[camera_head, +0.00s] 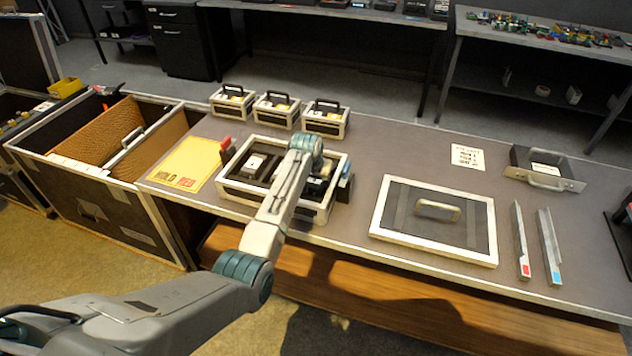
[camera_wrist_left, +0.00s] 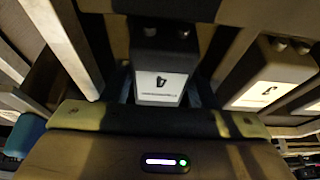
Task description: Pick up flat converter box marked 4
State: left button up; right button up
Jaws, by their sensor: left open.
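An open case (camera_head: 225,188) with a white rim stands on the table and holds dark boxes. My left gripper (camera_head: 314,176) is over its right half, partly hidden by my wrist. In the left wrist view, a dark box with a white label (camera_wrist_left: 158,88) sits between the open fingers of my left gripper (camera_wrist_left: 160,98). The label's dark mark is too blurred to read as a 4 with certainty. A similar labelled box (camera_wrist_left: 272,75) is to its right; it also shows in the head view (camera_head: 254,163). I cannot tell whether the fingers touch the box. My right gripper is not in view.
A red tab (camera_head: 225,148) and a blue tab (camera_head: 346,184) flank the case. Three small handled cases (camera_head: 275,108) stand behind it. A yellow sheet (camera_head: 188,165) lies left; a handled lid (camera_head: 435,220) and two metal strips (camera_head: 535,245) lie right.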

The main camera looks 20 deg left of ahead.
pick_arm(q)
jog(key=c, duration=0.8)
